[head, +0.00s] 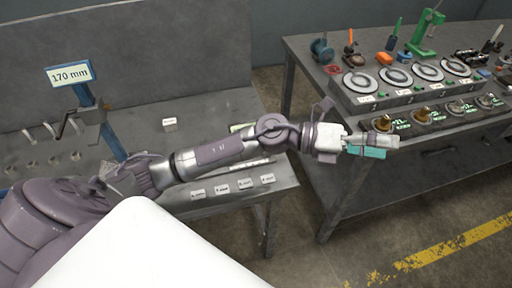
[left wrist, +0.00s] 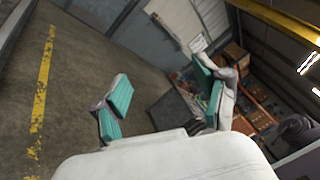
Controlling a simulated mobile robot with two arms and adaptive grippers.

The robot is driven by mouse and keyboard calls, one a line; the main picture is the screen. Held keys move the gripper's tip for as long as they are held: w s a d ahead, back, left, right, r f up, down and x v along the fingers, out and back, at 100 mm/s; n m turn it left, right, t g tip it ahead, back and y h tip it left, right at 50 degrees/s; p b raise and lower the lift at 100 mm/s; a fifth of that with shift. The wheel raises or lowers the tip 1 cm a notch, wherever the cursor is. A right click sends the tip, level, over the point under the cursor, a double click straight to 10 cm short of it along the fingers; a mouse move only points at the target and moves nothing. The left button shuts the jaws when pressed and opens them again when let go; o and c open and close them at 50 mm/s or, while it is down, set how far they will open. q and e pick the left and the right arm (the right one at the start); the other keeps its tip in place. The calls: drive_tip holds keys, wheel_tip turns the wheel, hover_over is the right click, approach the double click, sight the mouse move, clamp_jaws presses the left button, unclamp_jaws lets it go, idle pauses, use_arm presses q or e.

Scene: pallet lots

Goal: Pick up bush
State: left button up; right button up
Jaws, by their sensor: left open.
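My left gripper (head: 372,146) reaches across the gap between the benches to the front left side of the right bench. It is open and empty, with teal pads; its spread fingers also show in the left wrist view (left wrist: 163,103). Small brass-coloured pieces, which look like bushes, stand on dark round bases along the right bench's front. The leftmost brass piece (head: 382,122) is just above the gripper in the picture, and another brass piece (head: 421,114) is to its right. I cannot tell whether the gripper touches anything. No bush shows in the left wrist view. My right gripper is not in view.
The right bench (head: 345,170) also holds a grey block with several round dials (head: 361,82), a green press (head: 427,32) and small tools. The left bench (head: 215,110) carries small white labels and a blue post with a "170 mm" sign (head: 69,74). Open floor lies in front.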

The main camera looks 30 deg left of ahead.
use_arm(q)
drive_tip(key=w+a+f+m+g+y, duration=0.2)
drive_tip(key=a+f+m+g+y, duration=0.4)
drive_tip(key=a+f+y, duration=0.55)
drive_tip(key=a+r+y, duration=0.2)
drive_tip(key=a+y, duration=0.5)
drive_tip(key=a, duration=1.3)
drive_tip(key=f, duration=0.5)
drive_tip(key=w+f+p, duration=0.1)
drive_tip(key=f, duration=0.2)
drive_tip(key=shift+w+d+f+p, duration=0.1)
drive_tip(key=shift+d+f+p, duration=0.05)
drive_tip(key=shift+f+p, duration=0.35)
drive_tip(key=f, duration=0.4)
drive_tip(key=shift+w+f+p, duration=0.2)
drive_tip(key=shift+w+p, duration=0.1)
drive_tip(key=shift+p, duration=0.1)
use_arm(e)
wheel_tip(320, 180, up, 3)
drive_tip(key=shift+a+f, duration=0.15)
use_arm(q)
drive_tip(key=shift+c, duration=0.3)
drive_tip(key=c, duration=1.3)
